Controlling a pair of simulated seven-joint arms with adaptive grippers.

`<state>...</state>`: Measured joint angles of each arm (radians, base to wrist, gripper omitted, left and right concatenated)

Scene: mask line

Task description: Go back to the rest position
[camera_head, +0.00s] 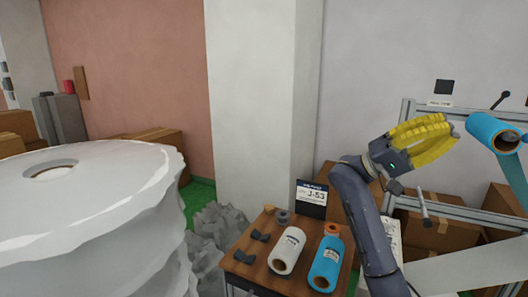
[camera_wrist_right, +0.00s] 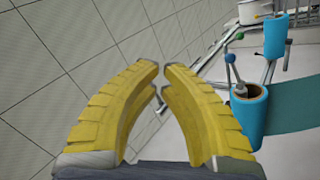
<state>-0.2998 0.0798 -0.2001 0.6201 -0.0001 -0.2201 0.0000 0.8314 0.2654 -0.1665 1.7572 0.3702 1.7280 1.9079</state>
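My right gripper (camera_head: 452,128) is raised at the right of the head view, with yellow ribbed fingers. In the right wrist view its fingertips (camera_wrist_right: 161,68) come together with only a thin gap, and nothing is held between them. The gripper is just left of a blue roll (camera_head: 487,130) on the frame and appears apart from it. The same roll also shows in the right wrist view (camera_wrist_right: 249,112). My left gripper is not in view.
A small wooden table (camera_head: 244,268) holds a white roll (camera_head: 288,249), a blue roll (camera_head: 326,262) and a "J-53" sign (camera_head: 312,195). A metal frame (camera_head: 470,214) stands at the right. Large white stacked discs (camera_head: 90,220) fill the left. Cardboard boxes (camera_head: 440,236) sit behind the frame.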

